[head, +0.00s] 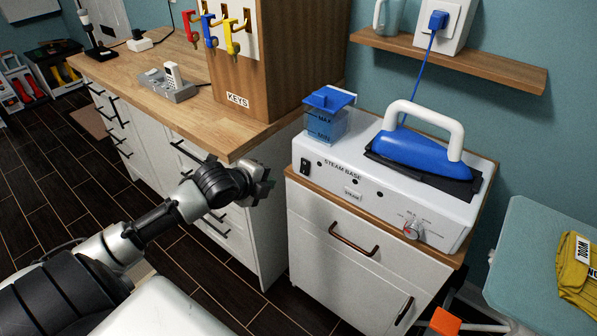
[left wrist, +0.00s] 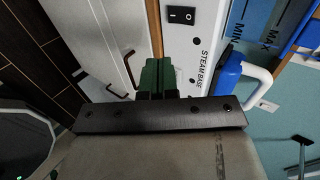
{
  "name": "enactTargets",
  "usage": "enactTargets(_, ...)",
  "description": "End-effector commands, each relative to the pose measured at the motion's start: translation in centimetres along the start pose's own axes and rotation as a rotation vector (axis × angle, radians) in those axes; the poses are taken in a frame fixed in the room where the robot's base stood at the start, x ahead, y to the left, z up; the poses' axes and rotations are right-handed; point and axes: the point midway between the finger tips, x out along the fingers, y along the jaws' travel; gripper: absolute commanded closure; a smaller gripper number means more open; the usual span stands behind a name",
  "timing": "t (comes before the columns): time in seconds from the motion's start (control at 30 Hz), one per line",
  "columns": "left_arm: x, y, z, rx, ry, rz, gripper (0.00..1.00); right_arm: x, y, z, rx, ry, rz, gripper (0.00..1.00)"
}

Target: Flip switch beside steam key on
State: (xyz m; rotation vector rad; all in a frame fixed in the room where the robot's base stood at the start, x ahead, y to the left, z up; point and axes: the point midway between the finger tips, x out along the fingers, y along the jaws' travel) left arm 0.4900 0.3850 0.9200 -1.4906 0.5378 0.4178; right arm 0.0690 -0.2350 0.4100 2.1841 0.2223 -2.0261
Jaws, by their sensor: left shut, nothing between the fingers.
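The white steam base (head: 322,176) stands on a small white cabinet. A black rocker switch (head: 305,166) is at the left end of its front face, left of the STEAM BASE lettering. The switch also shows at the top of the left wrist view (left wrist: 181,15); I cannot tell which way it is set. A small key marked STEAM (head: 352,194) is on the same face, right of the switch. My left gripper (head: 264,186) is shut and empty, left of and a little below the switch, apart from it. Its dark green fingers (left wrist: 157,76) show in the left wrist view.
A blue water tank (head: 327,117) and a blue iron (head: 420,150) are on the base; a dial (head: 412,229) is at its right. The wooden counter (head: 235,140) with the key board stands close behind my left gripper. An ironing board (head: 530,250) is at the right.

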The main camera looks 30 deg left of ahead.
Motion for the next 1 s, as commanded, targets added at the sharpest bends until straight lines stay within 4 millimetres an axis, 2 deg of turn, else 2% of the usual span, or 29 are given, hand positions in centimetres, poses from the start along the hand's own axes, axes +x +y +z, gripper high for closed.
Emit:
enactTargets(0.13,0.7,-0.1,0.1,-0.003,-0.001,-0.003,1.00,0.0,0.1,-0.2,0.000,0.002,0.001,0.57)
enactTargets(0.27,2.6,-0.1,0.0,-0.006,0.000,-0.003,1.00,0.0,0.2,-0.9,0.000,0.014,0.003,0.57)
enactTargets(0.63,10.3,-0.1,-0.1,-0.007,0.001,-0.002,1.00,-0.1,0.5,-1.4,-0.002,0.023,0.006,0.57)
enactTargets(0.7,11.2,-0.8,0.0,-0.007,0.000,-0.003,1.00,-0.4,0.5,-1.4,-0.002,0.022,0.006,0.57)
enactTargets(1.0,13.4,-1.8,0.0,-0.002,0.000,0.000,1.00,-0.5,0.5,-1.3,-0.002,0.020,0.006,0.57)
